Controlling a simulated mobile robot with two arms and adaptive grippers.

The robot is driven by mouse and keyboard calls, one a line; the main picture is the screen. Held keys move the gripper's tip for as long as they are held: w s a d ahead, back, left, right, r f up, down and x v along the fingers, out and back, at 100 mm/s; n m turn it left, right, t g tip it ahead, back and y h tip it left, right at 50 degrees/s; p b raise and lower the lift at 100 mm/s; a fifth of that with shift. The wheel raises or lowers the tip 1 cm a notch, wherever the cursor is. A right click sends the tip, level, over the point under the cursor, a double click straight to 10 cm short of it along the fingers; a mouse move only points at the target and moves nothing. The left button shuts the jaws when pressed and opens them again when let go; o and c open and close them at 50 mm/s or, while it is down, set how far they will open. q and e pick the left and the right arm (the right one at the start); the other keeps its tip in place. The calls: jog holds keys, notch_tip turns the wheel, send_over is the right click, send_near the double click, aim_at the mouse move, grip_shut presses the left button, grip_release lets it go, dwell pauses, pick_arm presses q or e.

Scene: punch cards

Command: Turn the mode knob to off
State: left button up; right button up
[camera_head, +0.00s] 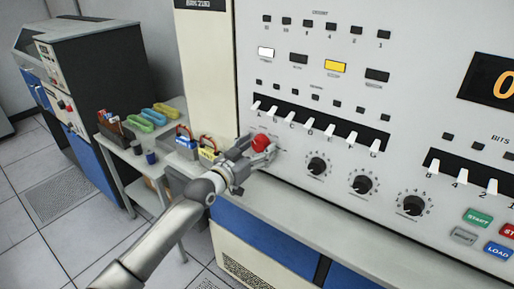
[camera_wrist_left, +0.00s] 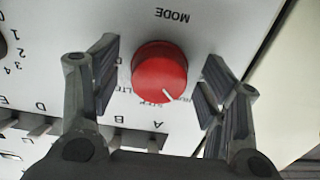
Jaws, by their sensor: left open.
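The mode knob (camera_head: 261,141) is red and round, low at the left of the white panel. It also shows in the left wrist view (camera_wrist_left: 159,69), under the upside-down word MODE. Its white pointer line slants to the lower right in that view, toward small, partly covered lettering at its rim. My left gripper (camera_head: 257,151) is at the panel with its fingers on either side of the knob. In the wrist view my left gripper (camera_wrist_left: 160,78) is open, with a gap between the knob and each finger. My right gripper is not in view.
A row of white lettered switches (camera_head: 318,130) runs just above the knob. Several black dials (camera_head: 317,166) sit to its right, with START (camera_head: 478,218) and LOAD (camera_head: 497,250) buttons farther right. A side table (camera_head: 150,170) with coloured items stands at the left.

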pick_arm(q)
jog(key=c, duration=1)
jog(key=n, duration=0.3)
jog(key=shift+n+b, duration=0.35)
jog(key=shift+n, duration=0.05)
jog(key=shift+s+n, duration=0.1)
jog(key=shift+n, duration=2.5)
jog(key=o, duration=1)
